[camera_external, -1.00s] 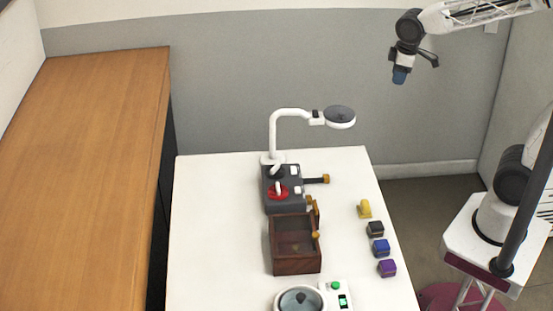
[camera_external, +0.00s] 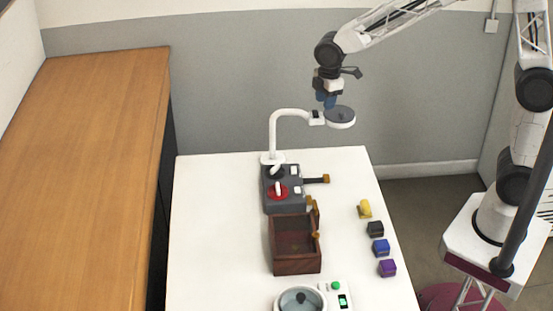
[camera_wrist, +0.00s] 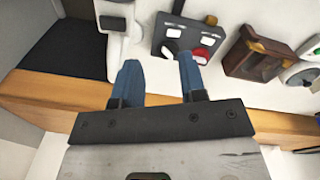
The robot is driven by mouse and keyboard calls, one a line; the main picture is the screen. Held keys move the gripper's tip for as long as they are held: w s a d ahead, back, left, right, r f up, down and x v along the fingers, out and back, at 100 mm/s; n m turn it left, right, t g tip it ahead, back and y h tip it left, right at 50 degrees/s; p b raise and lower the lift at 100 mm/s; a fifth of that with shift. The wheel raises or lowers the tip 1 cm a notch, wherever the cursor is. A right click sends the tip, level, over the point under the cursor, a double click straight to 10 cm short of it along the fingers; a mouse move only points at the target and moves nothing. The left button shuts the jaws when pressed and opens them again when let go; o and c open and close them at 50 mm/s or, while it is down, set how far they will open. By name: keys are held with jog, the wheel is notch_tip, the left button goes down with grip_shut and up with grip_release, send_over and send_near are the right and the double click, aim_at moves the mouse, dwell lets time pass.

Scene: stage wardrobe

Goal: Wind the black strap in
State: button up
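A dark grey box (camera_external: 281,202) stands on the white table, with a black-knobbed control (camera_external: 276,171) and a red-based one (camera_external: 278,191) on top. The box (camera_wrist: 172,31) also shows in the wrist view, beyond my fingers. My gripper (camera_external: 327,101) is high above the table's far end, close to the lamp head. In the wrist view its blue fingers (camera_wrist: 159,80) stand apart with nothing between them.
A white lamp (camera_external: 272,135) with a grey round head (camera_external: 341,116) rises behind the box. A brown wooden box (camera_external: 296,266) stands in front. Yellow (camera_external: 365,208), black (camera_external: 375,229), blue (camera_external: 380,247) and purple (camera_external: 387,268) pieces line the right side. A white dial device (camera_external: 335,287) is nearest.

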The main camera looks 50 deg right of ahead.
aim_at(275, 177)
jog(key=w+a+f+n, duration=0.2)
jog(key=a+f, duration=0.2)
jog(key=a, duration=0.1)
jog(key=w+a+f+n, duration=0.2)
jog(key=w+a+f, duration=0.1)
jog(key=a+f, duration=0.2)
jog(key=w+a+f+n, duration=0.1)
jog(key=w+a+f, duration=0.2)
jog(key=a+f, duration=0.2)
jog(key=shift+w+n+g, duration=0.15)
jog(key=shift+n+g, duration=0.25)
jog(key=shift+d+f, duration=0.1)
jog(key=shift+f, duration=3.8)
grip_shut()
